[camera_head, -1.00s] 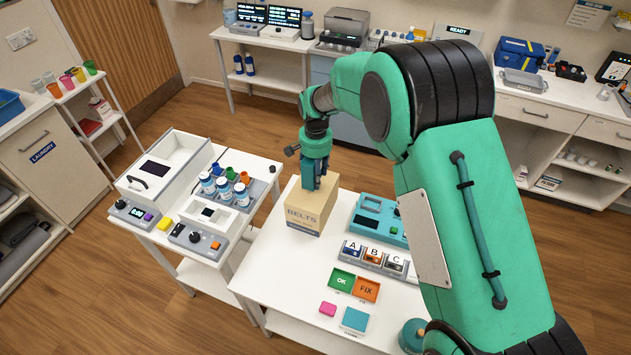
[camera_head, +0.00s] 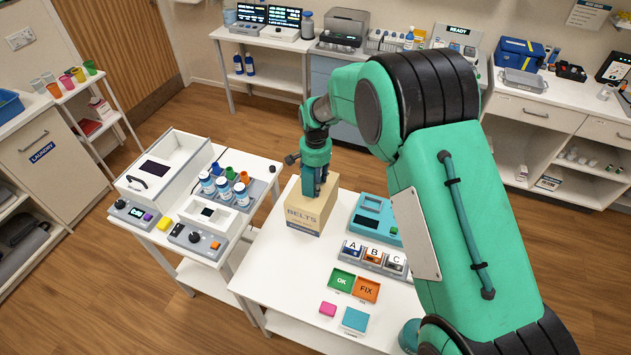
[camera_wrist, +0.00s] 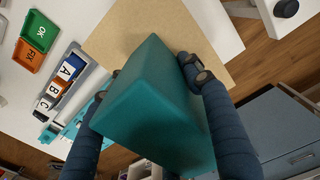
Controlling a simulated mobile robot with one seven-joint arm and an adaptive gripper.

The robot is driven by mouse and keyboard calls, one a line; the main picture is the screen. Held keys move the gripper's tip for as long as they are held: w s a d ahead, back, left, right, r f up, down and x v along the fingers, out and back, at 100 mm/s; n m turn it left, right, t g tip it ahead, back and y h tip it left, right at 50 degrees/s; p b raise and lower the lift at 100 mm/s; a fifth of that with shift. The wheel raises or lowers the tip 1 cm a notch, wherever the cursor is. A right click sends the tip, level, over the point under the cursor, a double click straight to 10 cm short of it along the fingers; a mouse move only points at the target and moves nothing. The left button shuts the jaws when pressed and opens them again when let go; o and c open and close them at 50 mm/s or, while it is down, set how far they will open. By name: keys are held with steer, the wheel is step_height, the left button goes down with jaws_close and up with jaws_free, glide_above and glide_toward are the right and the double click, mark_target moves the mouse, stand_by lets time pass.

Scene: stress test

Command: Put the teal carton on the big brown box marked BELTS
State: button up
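The teal carton (camera_wrist: 145,95) fills the middle of the wrist view, between the two dark blue fingers of my gripper (camera_wrist: 155,75). The fingers lie against its opposite sides, so my gripper looks shut on it. The big brown box marked BELTS (camera_head: 305,222) stands on the white table, and its bare top (camera_wrist: 150,25) shows behind the carton. In the head view my gripper (camera_head: 318,190) points down over the box top. I cannot tell whether the carton touches the box top.
A cart with bottles (camera_head: 224,187) stands left.

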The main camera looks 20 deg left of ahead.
mark_target(313, 176)
steer(key=o, duration=0.3)
steer(key=shift+o, duration=0.2)
step_height(313, 176, up, 12)
steer(key=shift+r+p, duration=0.15)
steer(key=shift+p, duration=0.25)
stand_by(0.7)
stand_by(0.4)
